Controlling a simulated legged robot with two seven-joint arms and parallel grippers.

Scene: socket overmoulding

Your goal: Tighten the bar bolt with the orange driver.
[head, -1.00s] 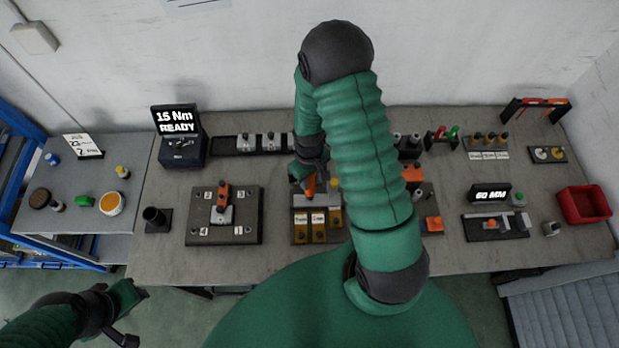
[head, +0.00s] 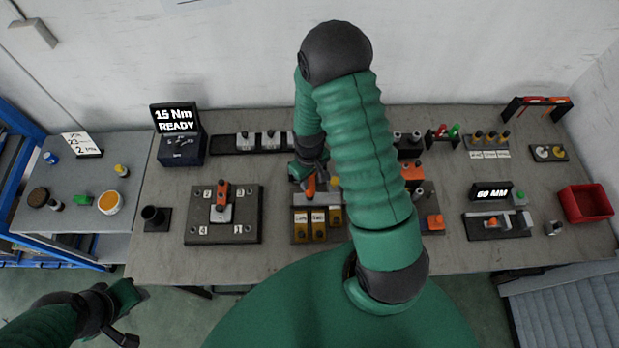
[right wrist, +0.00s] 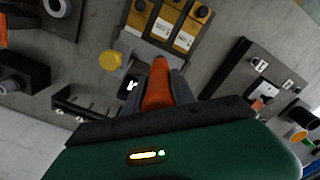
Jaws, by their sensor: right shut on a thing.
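My right gripper (head: 310,178) is shut on the orange driver (head: 310,188). The driver also shows in the right wrist view (right wrist: 157,85), upright between the two dark fingers. It is over the back of a fixture with a grey bar (head: 318,200) and several brass-coloured blocks with white labels (head: 318,217). The blocks also show in the right wrist view (right wrist: 163,28). The driver's tip and the bar bolt are hidden, so I cannot tell whether they touch. My left gripper (head: 130,312) is low at the left, away from the bench; its jaws are unclear.
A plate with numbered corners and an orange-handled clamp (head: 222,195) stands left of the fixture. A display (head: 176,119) reads 15 Nm READY. My right arm hides part of the bench. A red bin (head: 585,203) is at the far right.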

